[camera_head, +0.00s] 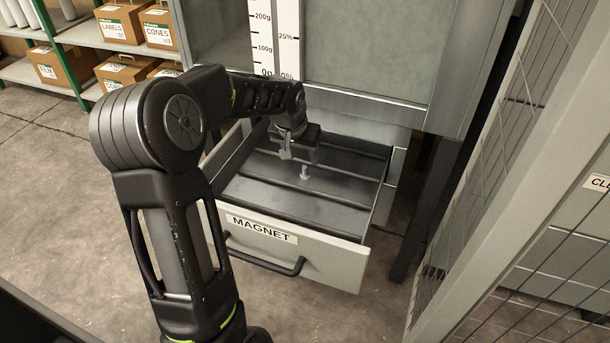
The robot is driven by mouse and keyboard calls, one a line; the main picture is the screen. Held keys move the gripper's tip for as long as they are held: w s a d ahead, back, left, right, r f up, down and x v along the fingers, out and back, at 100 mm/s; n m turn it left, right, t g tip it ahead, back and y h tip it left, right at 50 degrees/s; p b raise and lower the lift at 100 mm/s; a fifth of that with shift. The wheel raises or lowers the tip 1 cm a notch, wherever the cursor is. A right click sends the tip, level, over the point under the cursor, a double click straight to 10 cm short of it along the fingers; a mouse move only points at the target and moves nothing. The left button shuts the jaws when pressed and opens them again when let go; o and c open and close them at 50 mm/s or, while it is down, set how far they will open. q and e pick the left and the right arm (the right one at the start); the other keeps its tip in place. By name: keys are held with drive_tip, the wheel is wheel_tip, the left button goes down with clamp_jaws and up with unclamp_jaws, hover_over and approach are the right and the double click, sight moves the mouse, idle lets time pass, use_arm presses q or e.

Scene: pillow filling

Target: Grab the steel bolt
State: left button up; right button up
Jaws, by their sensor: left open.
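A small light steel bolt (305,173) stands out against the dark floor of an open drawer labelled MAGNET (345,265). It is near the middle of the drawer, by one of the dark bars across it. My left gripper (301,157) reaches down into the drawer from above. It is open, with its fingers just above and slightly left of the bolt. I cannot tell whether a finger touches the bolt. My right gripper is not in view.
The drawer's walls surround the gripper, and the cabinet front (385,60) with a printed scale (275,40) rises behind. A mesh fence (480,170) stands at the right. Shelves with cardboard boxes (122,22) are at the back left. Open floor lies left.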

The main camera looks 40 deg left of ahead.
sight(305, 167)
use_arm(q)
drive_tip(key=shift+b+x, duration=0.4)
drive_tip(key=shift+x, duration=0.9)
drive_tip(key=b+x, duration=0.2)
drive_tip(key=x, duration=0.3)
drive_tip(key=shift+s+f, duration=0.15)
drive_tip(key=shift+f, duration=0.05)
drive_tip(key=shift+c, duration=0.5)
clamp_jaws()
